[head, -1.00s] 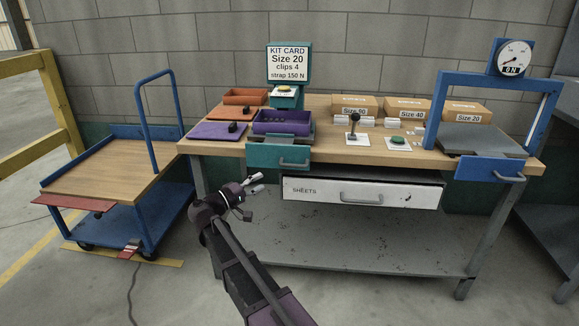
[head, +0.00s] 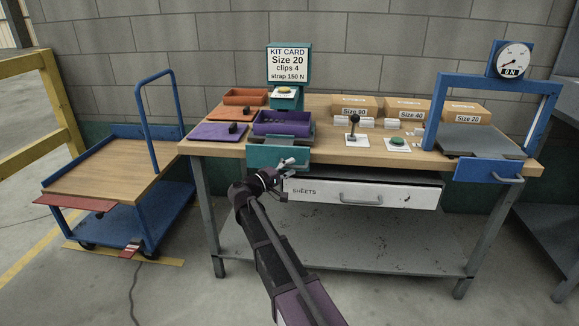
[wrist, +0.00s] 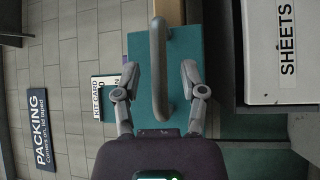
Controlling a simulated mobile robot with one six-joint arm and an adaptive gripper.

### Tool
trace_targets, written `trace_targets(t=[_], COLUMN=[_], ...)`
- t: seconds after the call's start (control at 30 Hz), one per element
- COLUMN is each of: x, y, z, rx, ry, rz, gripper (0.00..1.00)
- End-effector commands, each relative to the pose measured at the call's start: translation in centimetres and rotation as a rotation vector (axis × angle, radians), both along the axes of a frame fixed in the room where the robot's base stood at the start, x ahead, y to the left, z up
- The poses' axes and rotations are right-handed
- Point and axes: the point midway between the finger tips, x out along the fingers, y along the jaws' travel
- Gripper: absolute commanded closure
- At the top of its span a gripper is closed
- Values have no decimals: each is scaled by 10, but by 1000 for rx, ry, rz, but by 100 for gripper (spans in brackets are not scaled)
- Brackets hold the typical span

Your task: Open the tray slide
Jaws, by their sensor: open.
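The tray slide has a teal front (head: 262,155) below the bench top, with a purple bin (head: 283,121) above it. Its front also fills the middle of the wrist view (wrist: 182,45). A grey bar handle (wrist: 158,75) stands out from that front. My gripper (head: 286,166) is in front of the slide and covers part of it in the head view. In the wrist view my gripper (wrist: 159,72) is open, with one finger on each side of the handle. Gaps show between both fingers and the bar.
A white SHEETS drawer (head: 330,191) sits just right of and below the slide. A blue-fronted unit (head: 482,171) with a handle and gauge is at the bench's right end. A cart (head: 100,170) stands left. Floor in front is clear.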

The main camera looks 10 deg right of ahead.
Motion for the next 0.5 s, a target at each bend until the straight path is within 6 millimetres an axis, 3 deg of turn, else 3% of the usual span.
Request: trace_targets(t=[0.5], x=[5], y=[-9], z=[1], rx=[0], ry=[0], rz=[1], gripper=[49])
